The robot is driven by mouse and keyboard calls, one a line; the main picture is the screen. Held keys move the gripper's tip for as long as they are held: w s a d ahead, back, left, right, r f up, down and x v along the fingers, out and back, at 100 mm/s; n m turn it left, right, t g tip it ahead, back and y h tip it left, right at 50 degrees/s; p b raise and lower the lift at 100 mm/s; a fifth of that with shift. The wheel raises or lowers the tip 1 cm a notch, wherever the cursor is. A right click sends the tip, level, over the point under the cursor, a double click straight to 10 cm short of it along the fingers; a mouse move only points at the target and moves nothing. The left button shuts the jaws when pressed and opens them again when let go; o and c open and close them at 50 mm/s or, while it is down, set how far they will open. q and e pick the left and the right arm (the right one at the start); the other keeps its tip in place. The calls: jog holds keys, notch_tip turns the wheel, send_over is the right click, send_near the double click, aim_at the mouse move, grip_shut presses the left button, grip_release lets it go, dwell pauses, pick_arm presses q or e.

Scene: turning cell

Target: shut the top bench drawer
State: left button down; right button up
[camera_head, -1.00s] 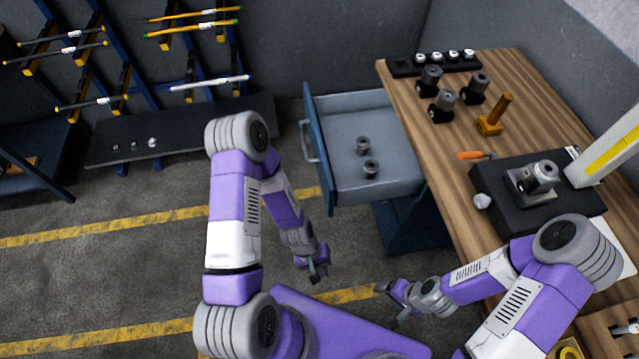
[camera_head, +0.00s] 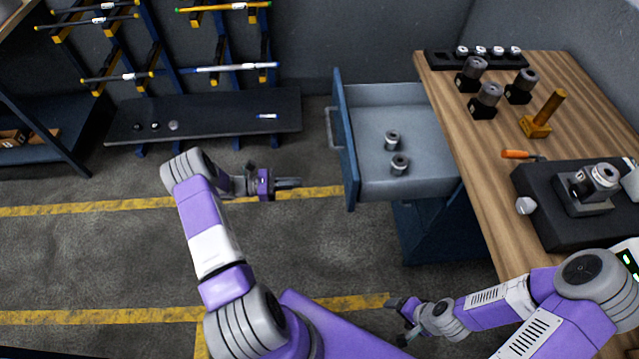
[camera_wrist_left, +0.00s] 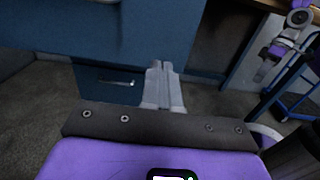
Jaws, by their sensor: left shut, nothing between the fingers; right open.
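The top bench drawer (camera_head: 430,105) stands pulled out to the left of the bench, with two small grey metal parts inside. Its blue front panel (camera_head: 346,145) carries a pale handle (camera_head: 331,128) on the left. My left gripper (camera_head: 299,183) is shut and empty, to the left of and apart from the drawer front, pointing right. In the left wrist view my left gripper's fingers (camera_wrist_left: 163,70) are together, and a blue panel (camera_wrist_left: 165,35) lies ahead of them. My right gripper (camera_head: 398,318) is low beside the bench, away from the drawer; its fingers are small in view.
The wooden bench top (camera_head: 480,190) holds several dark holders, an orange-handled tool (camera_head: 520,154) and a black fixture block (camera_head: 560,220). A rack with a dark shelf (camera_head: 220,120) stands at the back left. The floor left of the drawer is clear.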

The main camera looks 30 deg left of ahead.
aim_at(347, 180)
pick_arm(q)
jog(key=b+x, duration=0.1)
jog(key=x, duration=1.2)
jog(key=shift+w+d, duration=0.1)
jog(key=shift+d, duration=0.15)
jog(key=shift+w+d, duration=0.15)
